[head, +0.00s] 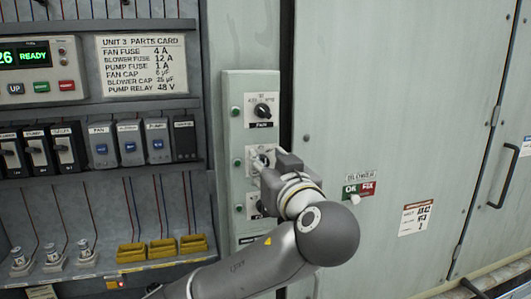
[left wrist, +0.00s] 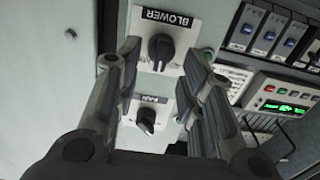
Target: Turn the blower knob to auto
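The blower knob (left wrist: 160,50) is a dark round knob on a white plate, with a black BLOWER label (left wrist: 166,19) beside it in the left wrist view. In the head view it is the middle knob of a narrow pale green panel (head: 236,180), mostly hidden by my gripper. My left gripper (head: 264,166) is open in front of it. In the left wrist view, the fingers (left wrist: 162,58) stand on both sides of the knob with gaps. Whether they reach its depth is unclear. The knob's setting cannot be read. My right gripper is not in view.
The fan knob (head: 263,111) sits above on the same panel; it also shows in the left wrist view (left wrist: 147,118). A lower knob (head: 254,207) is partly hidden by my arm. Shelves of breakers (head: 102,146) stand left; a cabinet door (head: 410,110) with a handle (head: 503,175) stands right.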

